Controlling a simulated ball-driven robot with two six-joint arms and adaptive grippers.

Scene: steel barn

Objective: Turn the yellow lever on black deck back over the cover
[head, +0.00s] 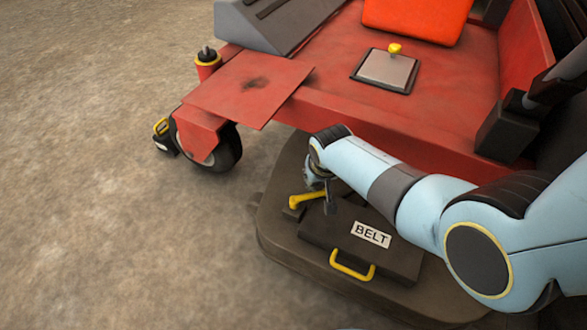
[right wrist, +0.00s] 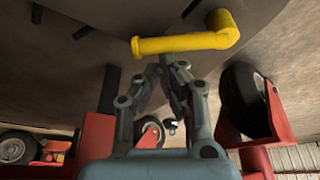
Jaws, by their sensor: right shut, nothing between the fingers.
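The yellow lever (head: 306,199) is at the far-left corner of the dark cover labelled BELT (head: 322,236), on the black deck (head: 283,255). It points left, away from the cover. In the right wrist view the lever (right wrist: 185,43) is a bar with a bent end at right. My right gripper (head: 329,206) points down beside the lever's right part. In the right wrist view its shut fingertips (right wrist: 172,62) are close to the bar, with nothing between them; I cannot tell whether they touch it. My left gripper is not in view.
A yellow handle (head: 352,266) stands on the cover's near edge. The red machine body (head: 405,125) overhangs the deck's far side, with a red footplate (head: 250,86) and a caster wheel (head: 222,150) at left. Open bare floor (head: 110,240) lies left.

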